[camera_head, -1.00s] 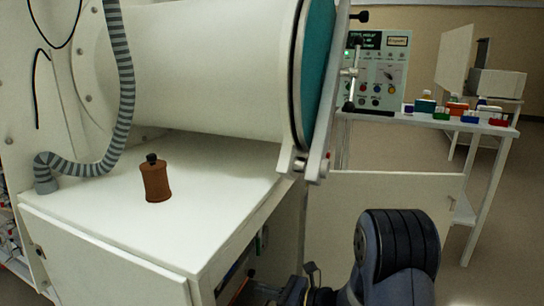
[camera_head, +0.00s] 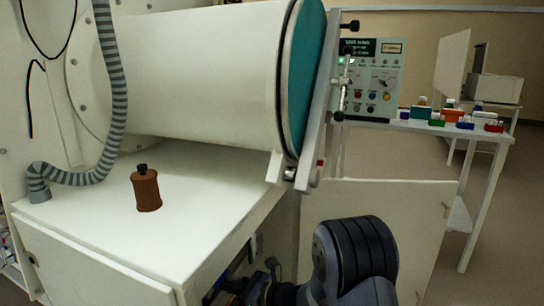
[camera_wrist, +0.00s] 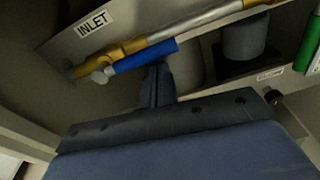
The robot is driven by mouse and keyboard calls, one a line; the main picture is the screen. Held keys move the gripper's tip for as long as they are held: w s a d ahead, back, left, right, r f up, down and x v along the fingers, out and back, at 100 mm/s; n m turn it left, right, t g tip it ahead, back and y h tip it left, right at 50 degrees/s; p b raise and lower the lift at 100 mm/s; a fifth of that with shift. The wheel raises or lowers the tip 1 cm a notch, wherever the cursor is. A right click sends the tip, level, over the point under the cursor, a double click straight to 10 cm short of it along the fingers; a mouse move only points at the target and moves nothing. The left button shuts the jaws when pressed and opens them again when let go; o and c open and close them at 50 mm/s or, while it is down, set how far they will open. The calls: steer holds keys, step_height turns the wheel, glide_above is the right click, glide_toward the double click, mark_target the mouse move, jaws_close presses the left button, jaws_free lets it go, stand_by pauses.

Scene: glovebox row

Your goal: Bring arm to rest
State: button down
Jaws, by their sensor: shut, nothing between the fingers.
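My arm (camera_head: 352,255) is bent at the lower middle of the head view, in front of the open cabinet under the white bench. My gripper (camera_wrist: 158,82) shows in the wrist view with its fingers together and nothing between them. In that view it points at a brass and silver pipe (camera_wrist: 190,24) with a blue valve handle (camera_wrist: 146,55). The fingertips appear close to the handle; I cannot tell if they touch it. In the head view the fingertips are not clear.
A brown bottle (camera_head: 146,190) stands on the bench (camera_head: 190,225) under the large white cylinder (camera_head: 200,60). A white panel (camera_head: 385,215) stands behind my arm. A side table (camera_head: 485,131) holds an instrument box (camera_head: 372,75) and small coloured items. Floor shows at right.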

steer(key=s+a+f+m+g+y+p, duration=0.1)
steer(key=s+m, duration=0.6)
steer(key=m, duration=0.7)
steer(key=shift+a+f+g+y+p, duration=0.4)
steer(key=shift+a+f+p, duration=0.65)
steer(key=shift+f+p, duration=0.85)
steer(key=shift+w+r, duration=0.1)
steer(key=shift+r, duration=0.05)
